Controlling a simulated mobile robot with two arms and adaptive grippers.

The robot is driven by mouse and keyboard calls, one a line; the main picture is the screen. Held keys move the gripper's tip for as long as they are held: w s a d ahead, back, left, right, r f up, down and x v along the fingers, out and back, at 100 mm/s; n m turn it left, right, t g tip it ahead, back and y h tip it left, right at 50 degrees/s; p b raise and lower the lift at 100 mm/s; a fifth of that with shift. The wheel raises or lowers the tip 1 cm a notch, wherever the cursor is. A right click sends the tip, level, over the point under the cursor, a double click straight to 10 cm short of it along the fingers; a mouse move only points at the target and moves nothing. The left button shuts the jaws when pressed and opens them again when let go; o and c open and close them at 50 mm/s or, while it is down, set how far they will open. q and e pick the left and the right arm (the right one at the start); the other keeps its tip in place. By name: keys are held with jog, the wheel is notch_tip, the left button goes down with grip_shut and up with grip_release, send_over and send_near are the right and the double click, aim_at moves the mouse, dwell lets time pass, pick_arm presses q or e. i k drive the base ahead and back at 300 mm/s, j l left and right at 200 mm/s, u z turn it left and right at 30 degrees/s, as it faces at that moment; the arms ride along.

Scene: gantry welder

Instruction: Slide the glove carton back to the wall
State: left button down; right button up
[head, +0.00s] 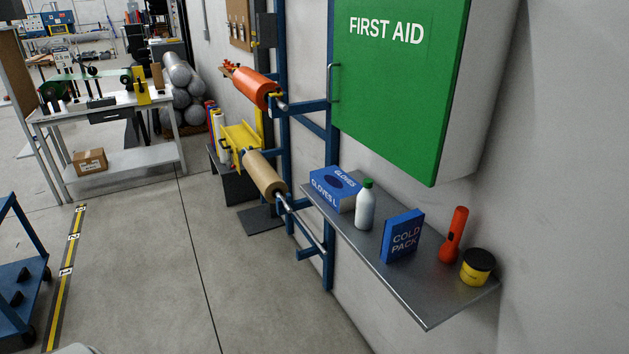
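The glove carton (331,190) is a blue and white box marked "GLOVES L". It lies at the far left end of a grey metal wall shelf (418,299), below the green first aid cabinet (396,95). Its left end is near the shelf's left edge. I cannot tell how wide any gap is between it and the wall. A white bottle with a green cap (365,207) stands just in front of its right end and hides part of it. Neither of my grippers is in view.
On the shelf, right of the bottle, stand a blue cold pack box (402,237), a red flashlight (454,236) and a yellow jar with a black lid (477,268). A blue rack with rolls (265,174) stands left of the shelf. The floor in front is clear.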

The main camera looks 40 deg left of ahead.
aim_at(340, 190)
jog(key=u, duration=1)
jog(key=i+j+z, duration=0.15)
jog(key=i+j, duration=0.15)
jog(key=i+j+z, duration=0.1)
jog(key=i+j, duration=0.15)
jog(key=j, duration=0.3)
